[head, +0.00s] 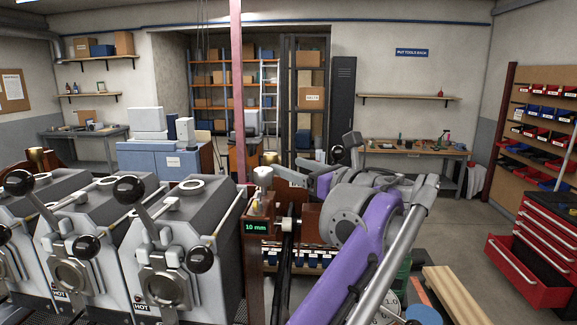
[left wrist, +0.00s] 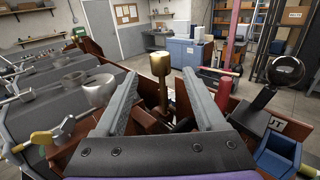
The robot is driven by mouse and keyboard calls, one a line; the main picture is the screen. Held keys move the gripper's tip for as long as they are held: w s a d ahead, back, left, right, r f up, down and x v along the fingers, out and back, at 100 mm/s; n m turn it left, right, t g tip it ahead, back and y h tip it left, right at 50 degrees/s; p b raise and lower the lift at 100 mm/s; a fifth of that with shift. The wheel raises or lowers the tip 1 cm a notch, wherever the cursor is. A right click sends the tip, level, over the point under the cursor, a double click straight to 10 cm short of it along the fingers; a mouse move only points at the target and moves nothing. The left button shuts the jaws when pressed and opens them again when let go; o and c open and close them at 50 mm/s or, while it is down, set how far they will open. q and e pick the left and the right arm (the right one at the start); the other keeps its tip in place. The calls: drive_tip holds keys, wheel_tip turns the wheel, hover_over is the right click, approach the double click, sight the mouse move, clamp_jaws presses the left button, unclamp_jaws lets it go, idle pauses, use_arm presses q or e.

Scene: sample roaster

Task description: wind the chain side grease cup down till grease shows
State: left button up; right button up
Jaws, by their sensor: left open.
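A brass grease cup (left wrist: 160,66) with a round cap on a stem stands upright in the left wrist view, between and a little beyond the fingertips of my left gripper (left wrist: 159,80). The jaws are open with a gap on both sides of the cup. In the head view its brass top (head: 270,158) shows at the right end of the roaster row, close to my left gripper (head: 290,171). Whether a finger touches it is not clear. No grease is visible. A second brass cup (head: 37,156) stands at the far left. My right gripper is not seen.
Roasters (head: 187,240) with black-knobbed levers fill the left, marked HOT. A small display (head: 256,227) reads 10 mm. A black ball-knob lever (left wrist: 286,71) stands right of my jaws. An open red drawer (head: 525,272) juts out at right.

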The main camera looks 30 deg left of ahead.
sight(264, 154)
use_arm(q)
drive_tip(key=w+n+g, duration=0.1)
drive_tip(key=g, duration=0.1)
drive_tip(key=w+n+g+p, duration=0.1)
drive_tip(key=n+g, duration=0.1)
drive_tip(key=w+r+n+g, duration=0.1)
drive_tip(key=g, duration=0.2)
drive_tip(key=shift+a, duration=0.25)
drive_tip(key=s+a, duration=0.1)
drive_tip(key=a, duration=0.9)
drive_tip(key=shift+s, duration=0.2)
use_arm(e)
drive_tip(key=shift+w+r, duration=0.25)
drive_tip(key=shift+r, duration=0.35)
use_arm(q)
drive_tip(key=shift+c, duration=0.4)
clamp_jaws()
